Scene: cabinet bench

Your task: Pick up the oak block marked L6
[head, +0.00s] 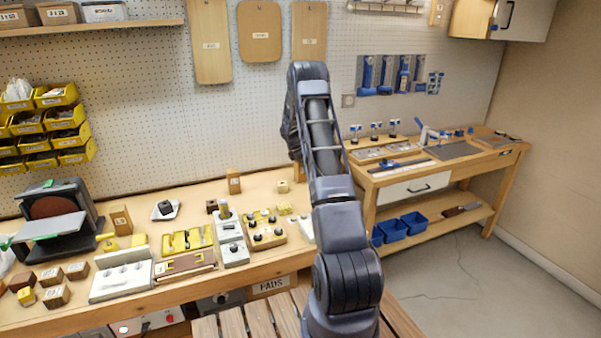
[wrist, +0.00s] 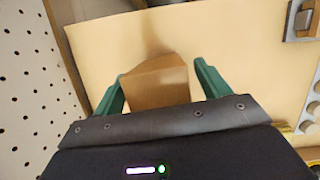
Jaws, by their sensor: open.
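In the wrist view, a brown oak-coloured block (wrist: 156,84) stands between the two green fingers of my gripper (wrist: 160,74). The gripper is open, with one finger on each side of the block. A narrow gap shows at the right finger; the left finger is very close, and I cannot tell if it touches. No marking is readable on the block, so I cannot tell if it is L6. In the head view my gripper is hidden behind my arm. Other wooden blocks stand on the bench, one upright at the back (head: 233,181) and one at the left (head: 121,220).
The pegboard wall (wrist: 25,110) is close on the left in the wrist view. A metal plate with a dark piece (wrist: 302,20) lies at its upper right. In the head view, the bench (head: 205,193) holds a sander (head: 55,220), jigs and several small blocks.

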